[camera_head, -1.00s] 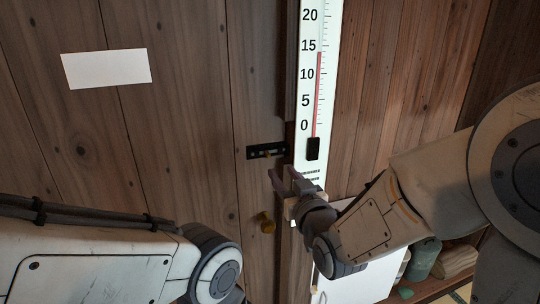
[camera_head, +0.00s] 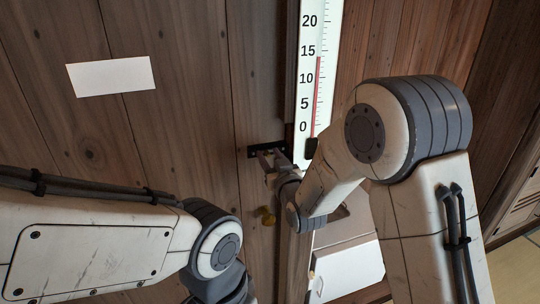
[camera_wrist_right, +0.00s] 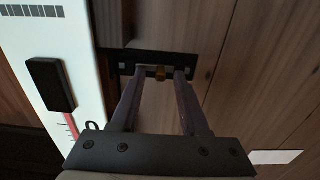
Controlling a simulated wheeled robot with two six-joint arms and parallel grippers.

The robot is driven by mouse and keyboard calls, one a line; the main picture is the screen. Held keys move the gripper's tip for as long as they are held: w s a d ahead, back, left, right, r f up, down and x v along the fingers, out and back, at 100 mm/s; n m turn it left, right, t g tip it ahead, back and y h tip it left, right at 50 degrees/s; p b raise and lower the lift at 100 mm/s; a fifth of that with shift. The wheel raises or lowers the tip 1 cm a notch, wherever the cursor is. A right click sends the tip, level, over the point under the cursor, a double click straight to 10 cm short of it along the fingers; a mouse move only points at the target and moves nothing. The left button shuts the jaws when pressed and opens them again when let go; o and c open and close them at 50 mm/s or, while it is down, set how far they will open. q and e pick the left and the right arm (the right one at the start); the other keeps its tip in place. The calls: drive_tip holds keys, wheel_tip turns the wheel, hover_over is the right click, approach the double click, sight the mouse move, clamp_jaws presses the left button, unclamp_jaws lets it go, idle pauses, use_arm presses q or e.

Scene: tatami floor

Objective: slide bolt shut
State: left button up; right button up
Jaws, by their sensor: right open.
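The slide bolt is a dark metal plate (camera_head: 254,152) on the wooden door, close to the door's right edge. My right gripper (camera_head: 270,154) is at the bolt in the head view. In the right wrist view my right gripper (camera_wrist_right: 159,76) is open, with one finger on each side of the knob. I cannot tell whether the fingers touch it. My left arm shows in the head view, but its gripper is out of frame.
A tall white thermometer board (camera_head: 310,75) stands right of the bolt, close to my right arm; its black block (camera_wrist_right: 50,84) shows in the wrist view. A white paper (camera_head: 111,76) is on the door.

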clamp_jaws()
idle(1.4)
